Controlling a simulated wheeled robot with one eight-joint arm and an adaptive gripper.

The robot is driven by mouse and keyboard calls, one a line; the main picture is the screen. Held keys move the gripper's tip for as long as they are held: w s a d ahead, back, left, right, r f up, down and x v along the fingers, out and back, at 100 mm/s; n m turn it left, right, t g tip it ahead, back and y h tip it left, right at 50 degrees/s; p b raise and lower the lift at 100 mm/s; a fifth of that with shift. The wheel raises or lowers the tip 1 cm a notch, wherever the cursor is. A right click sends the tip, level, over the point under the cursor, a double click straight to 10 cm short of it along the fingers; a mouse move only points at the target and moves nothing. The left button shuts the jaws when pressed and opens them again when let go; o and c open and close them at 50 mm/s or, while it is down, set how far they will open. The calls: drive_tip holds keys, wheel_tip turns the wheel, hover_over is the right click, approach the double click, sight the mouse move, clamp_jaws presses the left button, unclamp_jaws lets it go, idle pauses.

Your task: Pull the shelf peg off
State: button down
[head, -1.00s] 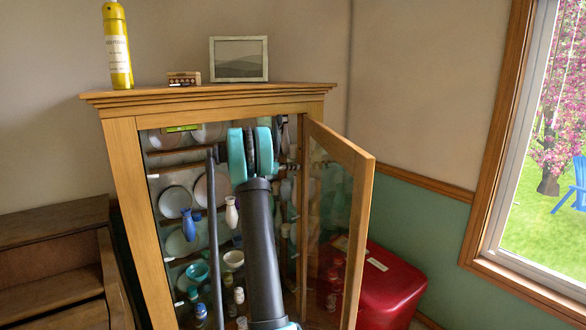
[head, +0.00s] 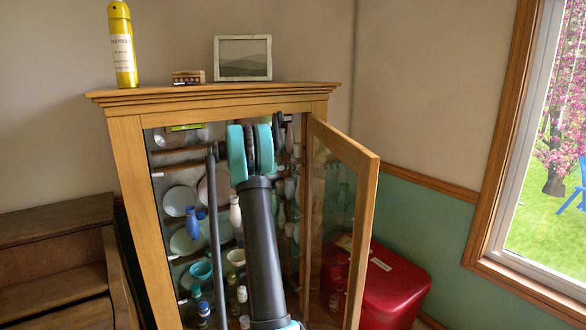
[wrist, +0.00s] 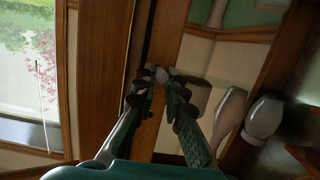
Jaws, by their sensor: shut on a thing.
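In the wrist view my gripper (wrist: 160,84) has its two fingers drawn together beside the cabinet's wooden side. They are shut on a small pale piece (wrist: 163,72), which looks like the shelf peg, mostly covered by the fingertips. In the head view my teal and black arm reaches into the open glass-door cabinet (head: 126,175) at its upper right inside. There the fingertips and the peg are too small and dark to make out.
The glass door (head: 342,215) stands open to the right of my arm. Close by are a blue vase (head: 193,217), a white vase (head: 235,212), bowls and plates. A red cooler (head: 395,285) stands right of the cabinet. A yellow bottle (head: 122,45) and a picture frame (head: 243,58) stand on top.

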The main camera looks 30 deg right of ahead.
drive_tip(key=shift+a, duration=0.1)
idle(0.3)
wheel_tip(320, 180, up, 6)
drive_tip(key=a, duration=0.2)
drive_tip(key=shift+a, duration=0.4)
idle(0.9)
idle(0.4)
